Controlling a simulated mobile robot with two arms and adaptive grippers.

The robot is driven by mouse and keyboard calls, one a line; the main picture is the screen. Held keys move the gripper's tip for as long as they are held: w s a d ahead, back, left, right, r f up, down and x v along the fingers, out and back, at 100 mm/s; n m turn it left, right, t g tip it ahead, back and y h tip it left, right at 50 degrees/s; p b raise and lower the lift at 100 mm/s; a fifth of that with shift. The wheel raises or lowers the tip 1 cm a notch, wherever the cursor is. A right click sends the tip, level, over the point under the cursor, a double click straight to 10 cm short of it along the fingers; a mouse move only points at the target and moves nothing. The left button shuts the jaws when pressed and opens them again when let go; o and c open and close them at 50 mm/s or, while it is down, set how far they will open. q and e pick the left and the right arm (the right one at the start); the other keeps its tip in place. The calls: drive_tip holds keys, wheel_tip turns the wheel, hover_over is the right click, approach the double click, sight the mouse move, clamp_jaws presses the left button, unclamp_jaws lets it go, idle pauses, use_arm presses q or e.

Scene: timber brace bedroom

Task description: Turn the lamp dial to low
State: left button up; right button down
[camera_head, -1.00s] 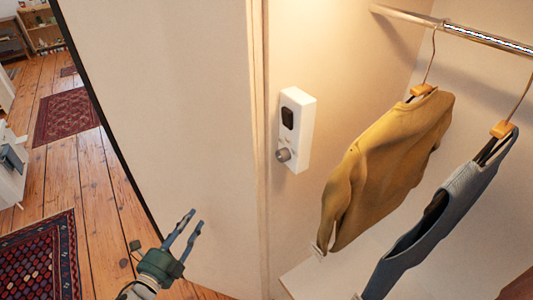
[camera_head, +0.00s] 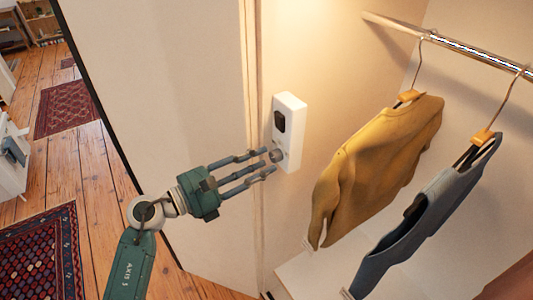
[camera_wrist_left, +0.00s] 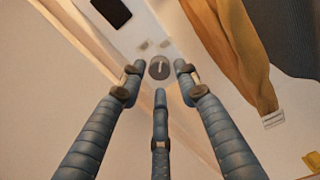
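The lamp dial (camera_head: 277,155) is a small round grey knob at the bottom of a white wall box (camera_head: 291,106) with a black panel. My left gripper (camera_head: 266,160) has come up to the dial, its fingers spread and pointing at it. In the left wrist view the dial (camera_wrist_left: 159,68) shows a pale pointer line and lies between the two upper fingertips, with the third finger below. Gaps show on both sides of it there. I cannot tell whether any finger touches it. My right gripper is not in view.
A mustard sweater (camera_head: 385,155) and a blue-grey garment (camera_head: 430,220) hang from a metal rail (camera_head: 455,45) right of the box. A pale panel (camera_head: 165,110) stands on the left. A white ledge (camera_head: 300,277) lies below.

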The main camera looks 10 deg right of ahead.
sight(276, 156)
use_arm(q)
drive_tip(key=shift+x, duration=0.95)
drive_tip(key=shift+w+d, duration=0.15)
drive_tip(key=shift+d, duration=0.05)
clamp_jaws()
drive_tip(key=n+p, duration=0.2)
drive_tip(key=n, duration=0.1)
drive_tip(key=shift+a+n, duration=0.1)
drive_tip(key=shift+n, duration=0.6)
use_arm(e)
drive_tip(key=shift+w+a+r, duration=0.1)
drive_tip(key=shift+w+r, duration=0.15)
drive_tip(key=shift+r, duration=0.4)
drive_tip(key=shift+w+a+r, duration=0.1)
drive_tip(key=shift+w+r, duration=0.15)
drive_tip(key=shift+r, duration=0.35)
